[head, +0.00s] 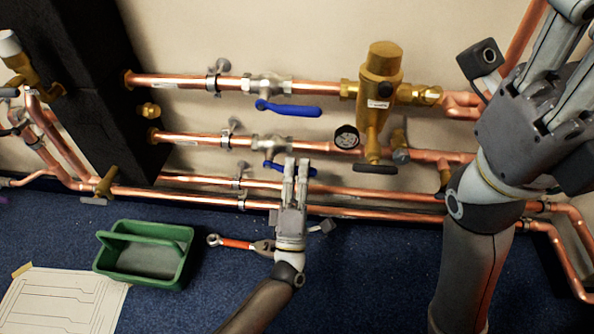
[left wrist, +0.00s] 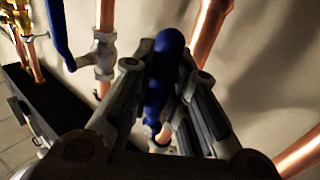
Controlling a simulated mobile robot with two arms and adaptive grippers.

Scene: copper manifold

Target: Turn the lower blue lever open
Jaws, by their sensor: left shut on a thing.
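The lower blue lever (head: 273,165) sits on a valve (head: 268,143) of the second copper pipe and runs roughly along that pipe. My left gripper (head: 297,164) is at the lever from below, its fingers pointing up. In the left wrist view the lever (left wrist: 163,75) stands between the two fingers, and the left gripper (left wrist: 160,85) is shut on it. The fingers hide part of the lever in the head view. My right gripper (head: 566,45) is at the upper right, away from the lever; its fingertips are cut off by the frame.
An upper blue lever (head: 290,108) lies just above, along the top pipe. A pressure gauge (head: 346,137) and a brass valve body (head: 380,80) stand to the right. A green tray (head: 112,262), a red-handled wrench (head: 237,243) and a paper sheet (head: 60,302) lie on the blue floor.

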